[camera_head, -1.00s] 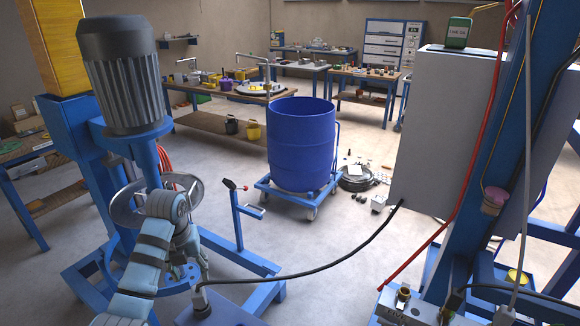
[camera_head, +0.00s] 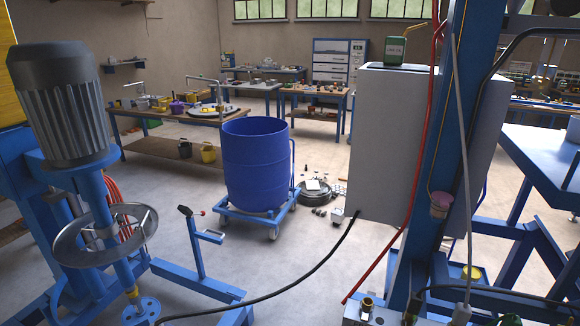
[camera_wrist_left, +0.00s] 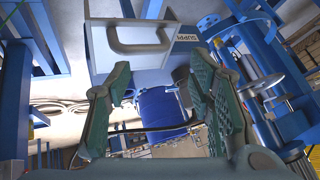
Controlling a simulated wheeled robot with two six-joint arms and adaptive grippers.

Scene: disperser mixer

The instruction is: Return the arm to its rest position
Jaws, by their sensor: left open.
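My left gripper (camera_wrist_left: 155,105) shows in the left wrist view with its two green-padded fingers spread apart. It is open, with nothing between the fingers. My left arm and gripper are out of the head view now. The mixer stands at the left of the head view, with its grey motor (camera_head: 62,105), a metal ring handwheel (camera_head: 103,235) around its shaft and a disc at the bottom. My right gripper is not in view.
A blue drum (camera_head: 257,165) stands on a wheeled dolly (camera_head: 262,219) in mid-floor. A grey cabinet (camera_head: 412,150) and a blue post (camera_head: 428,185) stand at right. A black cable (camera_head: 290,285) crosses the foreground. Workbenches (camera_head: 165,135) line the back.

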